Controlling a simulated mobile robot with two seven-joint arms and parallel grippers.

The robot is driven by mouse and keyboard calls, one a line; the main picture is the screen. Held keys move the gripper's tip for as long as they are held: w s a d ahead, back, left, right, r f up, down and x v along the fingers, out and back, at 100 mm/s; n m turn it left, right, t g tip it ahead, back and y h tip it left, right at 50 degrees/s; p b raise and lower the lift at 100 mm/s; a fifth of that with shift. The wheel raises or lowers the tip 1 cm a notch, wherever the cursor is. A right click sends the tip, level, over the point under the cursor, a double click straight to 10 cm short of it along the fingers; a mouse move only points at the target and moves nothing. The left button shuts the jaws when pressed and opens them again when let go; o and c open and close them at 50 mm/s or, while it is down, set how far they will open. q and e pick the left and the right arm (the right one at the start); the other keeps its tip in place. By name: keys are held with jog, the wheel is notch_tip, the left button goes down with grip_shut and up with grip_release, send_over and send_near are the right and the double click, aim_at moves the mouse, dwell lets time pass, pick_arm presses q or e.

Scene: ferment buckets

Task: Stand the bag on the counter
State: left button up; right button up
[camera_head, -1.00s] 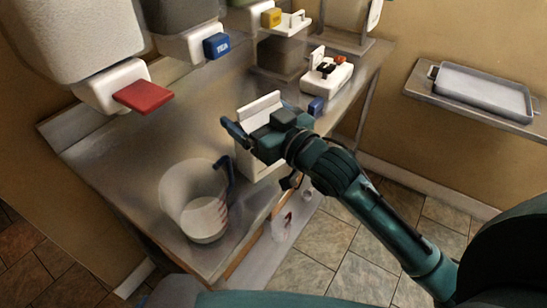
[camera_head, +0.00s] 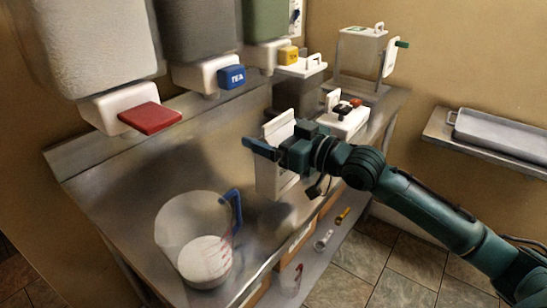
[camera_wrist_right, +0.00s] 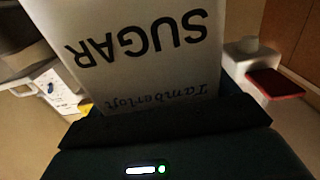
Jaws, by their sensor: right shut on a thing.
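The bag (camera_head: 275,181) is a white upright packet with a raised flap at its top, over the right part of the metal counter (camera_head: 135,185). My right gripper (camera_head: 268,150) is shut on the bag near its upper part, coming from the right. In the right wrist view the bag (camera_wrist_right: 140,50) fills the upper middle, with "SUGAR" printed upside down, held at the gripper (camera_wrist_right: 165,118). The bag looks close to upright. I cannot tell whether its base touches the counter. My left gripper is not in view.
A clear jug (camera_head: 190,243) with a blue handle and white contents stands at the counter's front. Dispensers with red (camera_head: 150,117), blue (camera_head: 231,77) and yellow (camera_head: 288,54) levers hang behind. A white device (camera_head: 343,118) stands farther right. The counter's left and middle are clear.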

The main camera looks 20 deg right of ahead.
jog(key=shift+f, duration=2)
jog(key=o, duration=1.6)
jog(key=shift+f, duration=0.2)
jog(key=shift+c, duration=0.2)
jog(key=shift+r, duration=0.1)
jog(key=shift+s+d, duration=0.15)
jog(key=b+v, duration=0.1)
jog(key=v, duration=1)
jog(key=shift+s, duration=0.25)
jog(key=shift+d, duration=0.15)
